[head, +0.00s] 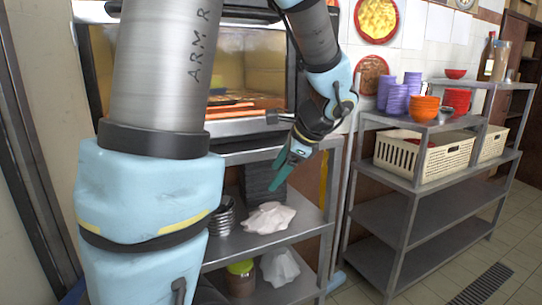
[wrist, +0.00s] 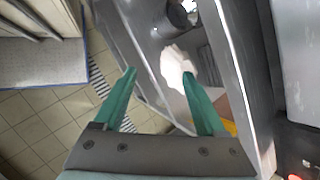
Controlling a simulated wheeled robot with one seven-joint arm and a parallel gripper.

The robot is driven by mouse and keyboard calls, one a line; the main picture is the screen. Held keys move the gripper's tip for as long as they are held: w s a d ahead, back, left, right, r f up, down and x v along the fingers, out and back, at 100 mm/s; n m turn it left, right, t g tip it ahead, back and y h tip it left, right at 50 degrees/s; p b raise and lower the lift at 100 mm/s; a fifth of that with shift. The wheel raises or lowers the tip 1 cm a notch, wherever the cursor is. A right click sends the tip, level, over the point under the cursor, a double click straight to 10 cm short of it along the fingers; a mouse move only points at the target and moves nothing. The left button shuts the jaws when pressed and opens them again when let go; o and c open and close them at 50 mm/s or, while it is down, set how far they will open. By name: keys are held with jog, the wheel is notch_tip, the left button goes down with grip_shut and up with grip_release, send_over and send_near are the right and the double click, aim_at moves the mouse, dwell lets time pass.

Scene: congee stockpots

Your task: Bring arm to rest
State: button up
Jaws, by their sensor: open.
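My gripper (head: 284,170) hangs from my bent arm in the head view, pointing down and slightly left. It is in front of the steel shelf below the oven. In the wrist view its two green fingers (wrist: 160,88) stand well apart with nothing between them. Past the fingers, the wrist view shows grey shelf metal, a white crumpled item (wrist: 176,62) and the tiled floor. My upper arm covers much of the left of the head view.
An oven (head: 250,70) stands on a steel shelf (head: 240,247) with white cloth-like items (head: 268,218) and a jar (head: 240,280). At right, a steel rack (head: 400,212) holds purple cups (head: 396,98), orange bowls (head: 424,107) and a cream basket (head: 428,155). Floor at lower right is clear around a drain (head: 484,285).

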jog(key=s+a+f+n+g+h, duration=0.3)
jog(key=s+a+f+n, duration=0.6)
jog(key=n, duration=0.8)
jog(key=shift+h, duration=1.2)
